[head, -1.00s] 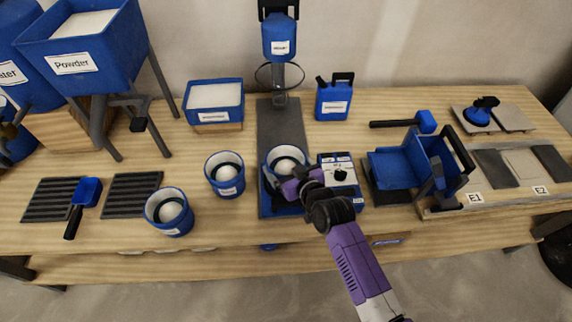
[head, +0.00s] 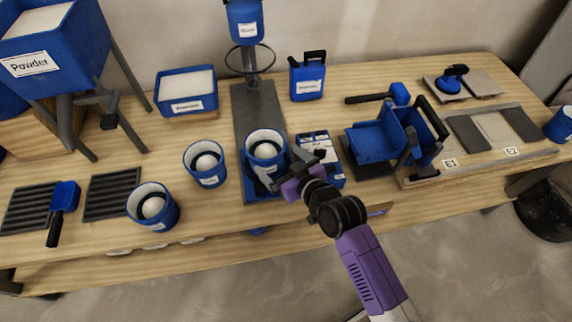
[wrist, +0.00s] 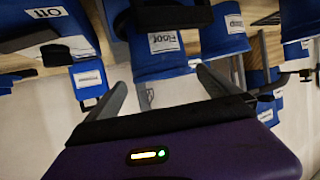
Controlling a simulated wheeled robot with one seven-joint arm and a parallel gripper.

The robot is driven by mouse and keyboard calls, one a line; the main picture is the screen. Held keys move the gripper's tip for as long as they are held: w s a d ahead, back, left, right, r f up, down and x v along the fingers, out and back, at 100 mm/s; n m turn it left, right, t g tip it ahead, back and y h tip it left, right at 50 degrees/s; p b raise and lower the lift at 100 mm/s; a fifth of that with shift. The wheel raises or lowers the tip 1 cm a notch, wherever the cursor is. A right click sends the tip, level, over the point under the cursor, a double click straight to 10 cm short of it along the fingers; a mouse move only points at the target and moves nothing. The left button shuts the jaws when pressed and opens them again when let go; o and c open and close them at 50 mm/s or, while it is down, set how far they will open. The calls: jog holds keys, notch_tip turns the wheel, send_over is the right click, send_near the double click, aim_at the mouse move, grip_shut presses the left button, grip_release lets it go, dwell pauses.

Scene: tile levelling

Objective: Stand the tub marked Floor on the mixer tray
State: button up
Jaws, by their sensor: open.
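The tub marked Floor (wrist: 158,66) is blue, with its label readable in the wrist view. It appears to be the tub (head: 265,142) standing upright on the mixer tray (head: 251,192), with a pale round content inside. My gripper (head: 277,166) is open at the tub's front, one finger to each side of it. In the wrist view my gripper (wrist: 161,78) shows its fingers spread apart, with the tub between and beyond them. Whether a finger touches the tub cannot be told. The tub's lower front is partly hidden by my gripper.
Blue tubs stand to the left (head: 205,164) and front left (head: 153,205); another (head: 563,124) is at the right edge. A control box (head: 320,155) stands close right of the tray. The mixer head (head: 246,22) hangs above the back. A blue press (head: 385,137) is further right.

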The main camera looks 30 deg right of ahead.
jog(key=shift+v, duration=1.6)
jog(key=s+f, duration=0.1)
jog(key=s, duration=1)
jog(key=s+r, duration=0.6)
jog(key=s, duration=0.4)
jog(key=s+r+t+h, duration=0.1)
jog(key=s+r, duration=0.6)
jog(key=s, duration=0.4)
jog(key=shift+s+a+m, duration=0.3)
jog(key=shift+a+m, duration=0.1)
jog(key=shift+r, duration=0.2)
jog(key=shift+r, duration=0.15)
